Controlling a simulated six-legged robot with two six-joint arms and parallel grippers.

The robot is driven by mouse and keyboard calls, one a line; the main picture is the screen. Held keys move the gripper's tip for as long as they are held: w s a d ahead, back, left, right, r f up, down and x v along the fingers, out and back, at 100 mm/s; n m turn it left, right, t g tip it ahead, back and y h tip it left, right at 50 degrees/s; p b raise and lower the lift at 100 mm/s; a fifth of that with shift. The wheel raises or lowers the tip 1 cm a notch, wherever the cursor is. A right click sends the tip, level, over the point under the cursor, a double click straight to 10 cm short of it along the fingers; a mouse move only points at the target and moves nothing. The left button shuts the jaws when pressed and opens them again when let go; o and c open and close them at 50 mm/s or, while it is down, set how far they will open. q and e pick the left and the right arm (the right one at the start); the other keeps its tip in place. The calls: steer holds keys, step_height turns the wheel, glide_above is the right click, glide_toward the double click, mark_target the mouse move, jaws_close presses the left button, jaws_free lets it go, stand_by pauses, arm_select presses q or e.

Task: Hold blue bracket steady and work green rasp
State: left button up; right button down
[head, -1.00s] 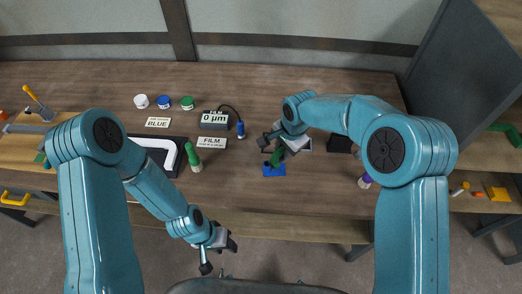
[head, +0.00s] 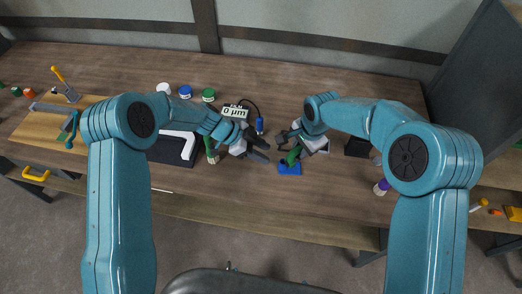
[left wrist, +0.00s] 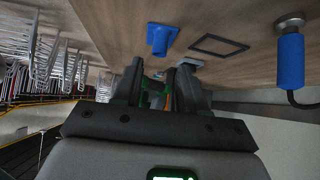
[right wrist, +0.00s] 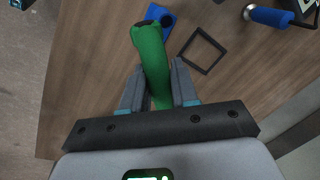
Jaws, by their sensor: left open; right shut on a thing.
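The blue bracket (head: 290,169) sits on the bench near its front edge, and it shows beyond the fingers in the left wrist view (left wrist: 161,38). My right gripper (head: 287,143) is shut on the green rasp (right wrist: 152,58), just behind the bracket. In the right wrist view the rasp's far end lies close to the bracket (right wrist: 164,19); whether they touch is unclear. My left gripper (head: 264,150) is open and empty, over the bench to the left of the bracket and apart from it. Its fingers (left wrist: 157,88) frame some green beyond them.
A blue probe (head: 259,125) on a cable and a gauge reading 0 µm (head: 236,112) stand behind my left gripper. A green-handled brush (head: 211,149) lies beside that arm. A black square frame (right wrist: 202,50) lies near the bracket. The bench front is mostly clear.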

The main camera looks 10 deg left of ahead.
arm_select(q)
steer(key=x, duration=0.8)
steer(key=shift+w, duration=0.1)
steer(key=shift+a, duration=0.15)
jaws_close()
steer(key=shift+f, duration=0.1)
stand_by(0.8)
steer(key=shift+o, duration=0.7)
jaws_free()
jaws_close()
